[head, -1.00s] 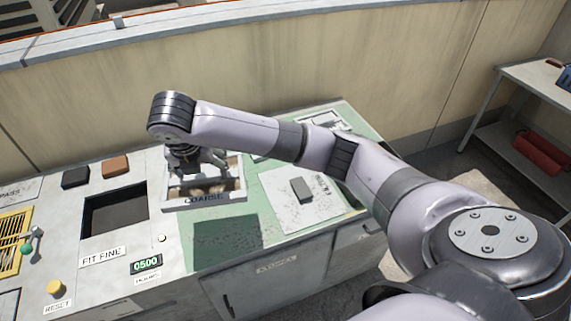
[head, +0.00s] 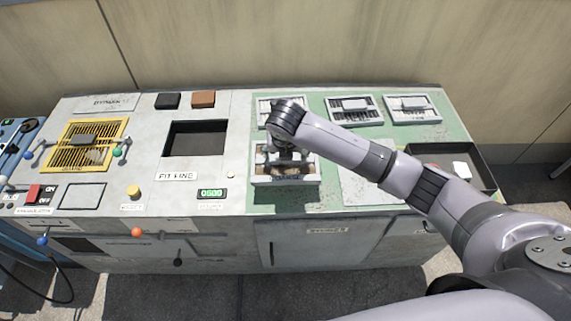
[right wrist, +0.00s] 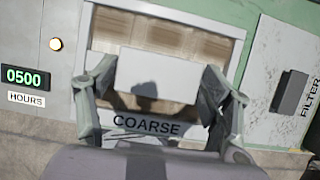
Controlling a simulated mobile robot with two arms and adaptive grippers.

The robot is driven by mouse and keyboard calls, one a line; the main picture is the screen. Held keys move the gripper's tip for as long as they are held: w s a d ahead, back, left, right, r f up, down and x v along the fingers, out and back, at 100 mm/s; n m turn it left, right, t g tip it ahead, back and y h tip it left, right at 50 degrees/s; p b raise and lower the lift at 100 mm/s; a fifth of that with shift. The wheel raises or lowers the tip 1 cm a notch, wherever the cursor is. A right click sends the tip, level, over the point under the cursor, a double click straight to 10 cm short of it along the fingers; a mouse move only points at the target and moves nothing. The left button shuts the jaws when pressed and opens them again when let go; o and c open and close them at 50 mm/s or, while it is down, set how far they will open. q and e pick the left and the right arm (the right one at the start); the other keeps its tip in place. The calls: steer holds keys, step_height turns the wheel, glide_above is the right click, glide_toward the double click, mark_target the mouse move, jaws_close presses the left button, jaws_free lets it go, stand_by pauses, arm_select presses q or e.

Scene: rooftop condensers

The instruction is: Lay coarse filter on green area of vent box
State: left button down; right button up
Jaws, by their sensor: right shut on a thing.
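The coarse filter (head: 285,172) is a white frame with brown mesh and a COARSE label. It also shows large in the right wrist view (right wrist: 165,50), with a pale block-shaped grip across its middle. My right gripper (head: 284,150) points down over it, shut on that grip, a finger at either side. The filter is at the left edge of the green area (head: 330,152) of the vent box top. A dark shadow falls in front of it. I cannot tell whether it touches the surface. My left gripper is out of view.
Other white-framed pieces (head: 354,108) stand along the back. A FILTER-labelled plate (right wrist: 270,85) with a grey block lies right of the coarse filter. A dark opening (head: 196,139) and yellow grille (head: 88,144) are left, on the white part. A black tray (head: 482,165) is at right.

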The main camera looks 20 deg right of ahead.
mark_target(285, 166)
steer(key=shift+f, duration=3.1)
steer(key=o, duration=1.3)
steer(key=v, duration=1.2)
steer(key=shift+s+a, duration=0.1)
